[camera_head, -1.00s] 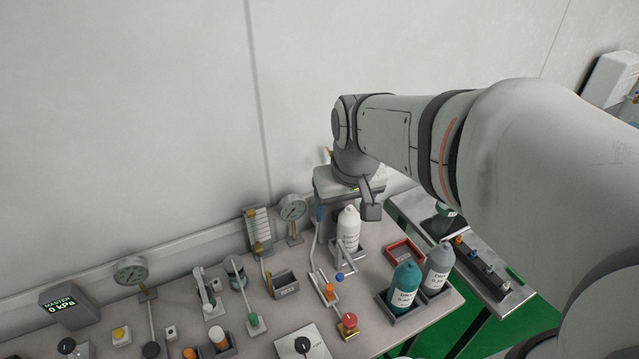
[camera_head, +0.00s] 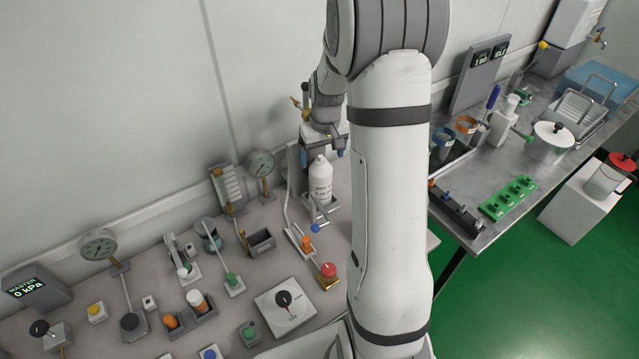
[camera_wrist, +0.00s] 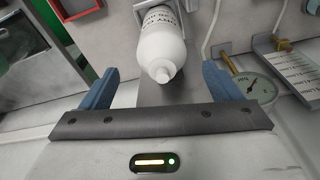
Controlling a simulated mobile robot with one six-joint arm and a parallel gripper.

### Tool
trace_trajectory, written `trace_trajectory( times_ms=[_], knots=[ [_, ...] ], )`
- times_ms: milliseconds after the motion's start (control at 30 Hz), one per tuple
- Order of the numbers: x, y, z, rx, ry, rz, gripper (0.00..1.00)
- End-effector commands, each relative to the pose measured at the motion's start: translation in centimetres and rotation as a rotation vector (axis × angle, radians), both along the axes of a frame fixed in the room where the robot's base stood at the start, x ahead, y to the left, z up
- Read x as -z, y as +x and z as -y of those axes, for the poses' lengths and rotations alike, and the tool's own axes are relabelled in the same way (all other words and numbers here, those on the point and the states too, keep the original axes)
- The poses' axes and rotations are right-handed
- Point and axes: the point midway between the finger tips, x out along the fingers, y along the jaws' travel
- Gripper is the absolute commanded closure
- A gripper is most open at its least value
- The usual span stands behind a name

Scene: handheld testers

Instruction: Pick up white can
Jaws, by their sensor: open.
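The white can (camera_head: 320,182), a white bottle with a narrow top and dark print, stands upright in a grey holder on the bench in the head view. In the wrist view the white can (camera_wrist: 163,42) shows nozzle first, centred between my two blue fingers. My gripper (camera_wrist: 161,70) is open and empty, with a gap on each side of the can. In the head view my gripper (camera_head: 325,138) is just above and behind the can's top, partly hidden by my arm.
A pressure gauge (camera_head: 260,163) stands left of the can, also near my finger in the wrist view (camera_wrist: 256,88). A red-knobbed valve (camera_head: 328,272) and tubing stand in front. A metal table (camera_head: 500,220) with testers lies to the right.

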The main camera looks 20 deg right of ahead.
Motion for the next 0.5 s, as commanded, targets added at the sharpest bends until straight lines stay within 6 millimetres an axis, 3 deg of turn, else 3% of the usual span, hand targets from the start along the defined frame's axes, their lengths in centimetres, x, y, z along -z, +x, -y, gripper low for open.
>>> trace_trajectory(
  times_ms=[233, 500],
  knots=[
    [1.9, 0.1, -0.1, 0.0, 0.001, -0.003, 0.16],
    [5.6, 0.4, -0.2, 0.0, 0.0, -0.002, 0.16]
  ],
)
